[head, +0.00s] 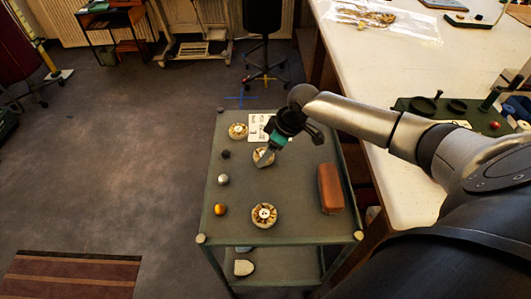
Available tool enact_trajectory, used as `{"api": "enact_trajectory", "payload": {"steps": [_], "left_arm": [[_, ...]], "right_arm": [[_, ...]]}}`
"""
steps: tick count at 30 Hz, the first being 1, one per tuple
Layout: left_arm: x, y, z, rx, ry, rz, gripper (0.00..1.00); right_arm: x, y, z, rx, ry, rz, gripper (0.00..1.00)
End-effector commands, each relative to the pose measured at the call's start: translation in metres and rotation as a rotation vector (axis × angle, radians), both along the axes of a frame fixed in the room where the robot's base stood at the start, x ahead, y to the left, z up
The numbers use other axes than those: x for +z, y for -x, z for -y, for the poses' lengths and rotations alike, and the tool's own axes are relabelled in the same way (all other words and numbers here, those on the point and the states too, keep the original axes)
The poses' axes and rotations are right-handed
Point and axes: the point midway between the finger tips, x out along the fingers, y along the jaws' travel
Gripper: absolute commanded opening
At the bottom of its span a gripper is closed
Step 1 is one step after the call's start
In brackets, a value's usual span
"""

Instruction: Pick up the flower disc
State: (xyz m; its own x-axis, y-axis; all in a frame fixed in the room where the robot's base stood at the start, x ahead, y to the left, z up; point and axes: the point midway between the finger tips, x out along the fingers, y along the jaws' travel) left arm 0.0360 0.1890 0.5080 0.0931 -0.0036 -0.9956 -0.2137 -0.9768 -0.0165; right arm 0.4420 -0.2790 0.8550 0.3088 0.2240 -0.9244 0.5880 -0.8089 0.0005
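Three round, patterned discs lie on a small grey-green cart. The near disc (264,215) has a petal-like rim and a pale centre. The far-left disc (238,131) is tan with a pale middle. The middle disc (258,153) is partly covered by my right gripper (264,159). I cannot tell for sure which one is the flower disc. My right gripper points down at the middle disc from the upper right, its fingertips over or against it. Whether the fingers grip it is too small to tell. My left gripper is out of view.
The cart top (290,185) also holds a brown block (330,188), a white card (257,127), an orange ball (220,209), a silver ball (223,179) and a dark ball (226,154). A large white table (400,190) stands on the right, beneath my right arm.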

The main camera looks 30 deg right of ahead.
Motion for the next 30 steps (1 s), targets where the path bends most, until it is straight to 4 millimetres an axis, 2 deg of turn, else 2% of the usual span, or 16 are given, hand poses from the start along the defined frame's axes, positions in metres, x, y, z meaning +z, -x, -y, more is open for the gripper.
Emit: {"api": "enact_trajectory", "payload": {"steps": [5,8,11,18,21,25,30], "left_arm": [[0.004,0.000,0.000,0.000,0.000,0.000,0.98],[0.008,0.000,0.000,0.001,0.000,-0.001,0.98],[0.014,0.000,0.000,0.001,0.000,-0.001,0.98],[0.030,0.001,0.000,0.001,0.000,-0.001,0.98],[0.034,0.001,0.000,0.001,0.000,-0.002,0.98],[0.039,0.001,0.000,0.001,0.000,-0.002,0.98],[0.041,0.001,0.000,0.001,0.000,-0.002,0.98]], "right_arm": [[0.014,-0.001,0.001,-0.001,0.000,0.003,0.17],[0.030,-0.001,0.001,0.001,0.002,0.004,0.17],[0.054,-0.002,0.001,0.001,0.002,0.006,0.17],[0.126,-0.002,0.001,0.001,0.002,0.007,0.17],[0.151,-0.001,0.000,0.000,0.000,0.005,0.17],[0.177,-0.001,0.000,0.000,0.000,0.005,0.17],[0.195,-0.001,0.000,-0.001,-0.001,0.002,0.17]]}}
